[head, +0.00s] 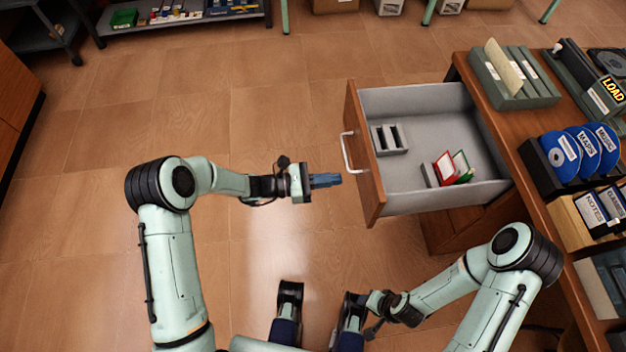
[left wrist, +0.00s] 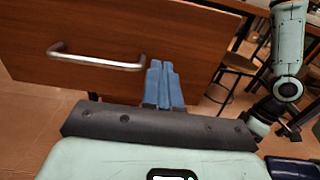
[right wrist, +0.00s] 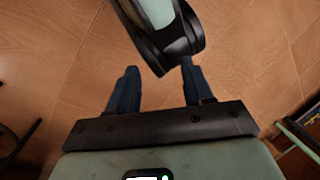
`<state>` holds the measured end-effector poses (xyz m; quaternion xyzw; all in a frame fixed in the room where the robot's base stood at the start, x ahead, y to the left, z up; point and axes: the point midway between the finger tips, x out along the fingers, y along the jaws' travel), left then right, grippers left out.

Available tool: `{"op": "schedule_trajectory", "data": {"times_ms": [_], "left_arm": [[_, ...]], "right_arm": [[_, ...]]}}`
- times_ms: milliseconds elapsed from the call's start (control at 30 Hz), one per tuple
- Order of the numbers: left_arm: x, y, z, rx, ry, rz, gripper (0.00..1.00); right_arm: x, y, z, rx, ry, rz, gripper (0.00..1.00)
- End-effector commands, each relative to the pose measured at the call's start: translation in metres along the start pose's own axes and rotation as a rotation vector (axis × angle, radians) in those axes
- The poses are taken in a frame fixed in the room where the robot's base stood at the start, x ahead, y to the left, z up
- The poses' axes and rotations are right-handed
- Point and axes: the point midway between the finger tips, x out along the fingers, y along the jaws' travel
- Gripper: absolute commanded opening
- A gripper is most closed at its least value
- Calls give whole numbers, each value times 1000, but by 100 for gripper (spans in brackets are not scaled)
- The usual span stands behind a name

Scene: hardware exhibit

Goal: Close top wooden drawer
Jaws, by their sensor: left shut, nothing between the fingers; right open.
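The top wooden drawer (head: 371,160) is pulled far out of the desk in the head view. Its brown front carries a silver bar handle (head: 347,153). Inside lie a grey slotted holder and red and green cases. My left gripper (head: 340,180) is shut and empty, just left of the drawer front and a little below the handle. In the left wrist view its blue fingers (left wrist: 164,65) point at the drawer front (left wrist: 190,40), right of the handle (left wrist: 95,62). Contact with the front cannot be told. My right gripper (right wrist: 155,75) is open and empty, low beside my base.
The desk (head: 530,180) at right bears a grey file holder (head: 520,95), a rack of blue discs (head: 565,155) and other boxes. A shelf stands at the upper left. The tiled floor left of the drawer is clear. Stools show behind the drawer in the left wrist view.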

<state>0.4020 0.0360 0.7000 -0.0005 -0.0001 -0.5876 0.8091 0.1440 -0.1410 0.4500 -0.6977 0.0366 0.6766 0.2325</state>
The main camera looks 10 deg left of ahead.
Motion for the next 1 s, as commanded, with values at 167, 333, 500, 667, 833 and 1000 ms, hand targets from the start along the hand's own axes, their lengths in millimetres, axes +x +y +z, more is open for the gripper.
{"op": "schedule_trajectory", "data": {"times_ms": [167, 333, 500, 667, 833, 1000], "left_arm": [[35, -1, -1, 1, -1, -4, 0], [54, 0, -1, 1, 0, -2, 0], [61, 0, 0, 1, 1, -1, 0], [61, 0, 0, 1, 1, 0, 0], [61, 0, 0, 1, 1, 0, 0], [62, 0, 0, 1, 0, -1, 0]], "right_arm": [[6, 2, -7, 2, 21, 1, 51], [8, 3, -12, 3, 35, 2, 51], [9, 4, -14, 4, 40, 2, 51], [9, 4, -14, 4, 40, 2, 51], [9, 4, -14, 4, 40, 2, 51], [9, 4, -14, 3, 40, 2, 51]]}}
